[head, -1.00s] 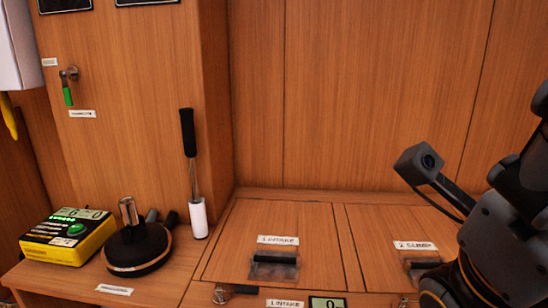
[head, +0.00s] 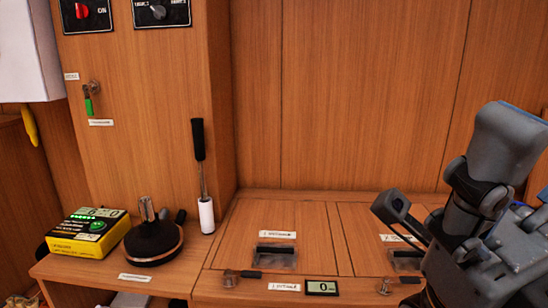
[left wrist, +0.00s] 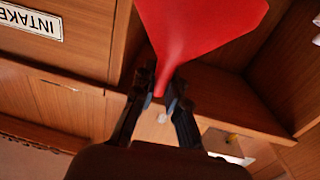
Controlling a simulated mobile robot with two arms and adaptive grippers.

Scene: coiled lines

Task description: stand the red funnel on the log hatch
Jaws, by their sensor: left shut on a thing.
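The red funnel (left wrist: 200,35) fills the upper middle of the left wrist view, its wide cone toward the top edge. My left gripper (left wrist: 160,88) is shut on its narrow stem, with a dark finger on each side. The funnel does not show in the head view, and neither does my left gripper. No hatch in view carries a label that I can read as log. Two wooden hatch panels show in the head view, a left one (head: 261,219) and a right one (head: 362,225). An arm of mine stands at the right; its fingers are not visible.
A yellow box (head: 88,233), a round black device (head: 153,243) and a black-handled tool (head: 198,140) stand on the left ledge. A small display (head: 321,288) sits on the front edge. In the left wrist view, an upside-down INTAKE label (left wrist: 32,20) is at the upper left.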

